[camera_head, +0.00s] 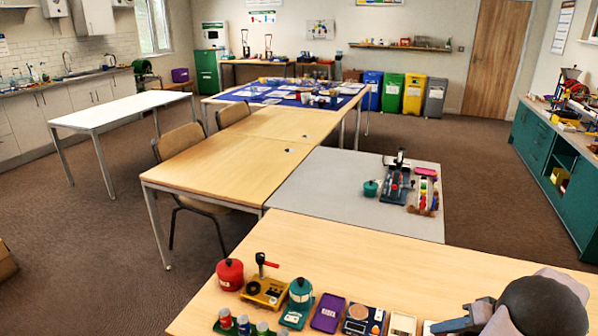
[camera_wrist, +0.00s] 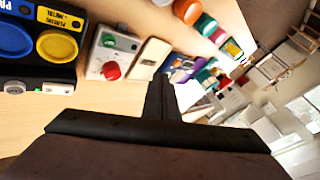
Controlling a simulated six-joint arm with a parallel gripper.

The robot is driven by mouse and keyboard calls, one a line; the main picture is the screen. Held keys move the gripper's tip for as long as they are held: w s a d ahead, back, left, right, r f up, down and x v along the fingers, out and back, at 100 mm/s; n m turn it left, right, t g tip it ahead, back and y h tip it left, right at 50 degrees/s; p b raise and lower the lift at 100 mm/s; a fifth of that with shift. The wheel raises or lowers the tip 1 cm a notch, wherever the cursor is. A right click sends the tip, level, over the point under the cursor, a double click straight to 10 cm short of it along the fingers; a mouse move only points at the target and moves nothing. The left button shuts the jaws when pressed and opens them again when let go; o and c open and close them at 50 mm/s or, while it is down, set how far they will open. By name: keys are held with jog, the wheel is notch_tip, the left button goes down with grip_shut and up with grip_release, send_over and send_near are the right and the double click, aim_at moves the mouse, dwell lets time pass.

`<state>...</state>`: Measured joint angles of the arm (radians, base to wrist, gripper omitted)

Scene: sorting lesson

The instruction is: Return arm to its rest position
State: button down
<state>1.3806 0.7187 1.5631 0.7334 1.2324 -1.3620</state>
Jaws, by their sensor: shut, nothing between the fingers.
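My gripper (camera_wrist: 161,85) shows in the wrist view with its dark fingers together and nothing between them. It is tilted over the light wood table (camera_wrist: 35,130). In the head view my arm (camera_head: 540,305) is at the lower right corner, over the near table (camera_head: 340,255); its fingertips cannot be made out clearly there. In the wrist view a dark box with blue and yellow round tops (camera_wrist: 60,45), a white box with a red and a green knob (camera_wrist: 113,52) and a beige switch-like block (camera_wrist: 150,58) are beyond the fingers, apart from them.
A grey table (camera_head: 325,195) behind bears more items. The near table's back half is bare.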

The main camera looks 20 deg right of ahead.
jog(key=w+a+r+n+g+p, duration=0.1)
jog(key=w+a+r+g, duration=0.15)
jog(key=a, duration=0.75)
jog(key=w+a+r+n+g+p, duration=0.1)
jog(key=w+a+r+g+p, duration=0.2)
jog(key=a, duration=0.8)
jog(key=s+a+n+g+h+p, duration=0.1)
jog(key=s+a+h, duration=0.1)
jog(key=a, duration=0.6)
jog(key=s+a+r+n+g+h+p, duration=0.1)
jog(key=s+a+h, duration=0.1)
jog(key=s+a, duration=0.3)
jog(key=a, duration=0.4)
jog(key=shift+a+r+n, duration=0.15)
jog(key=shift+a+n, duration=0.15)
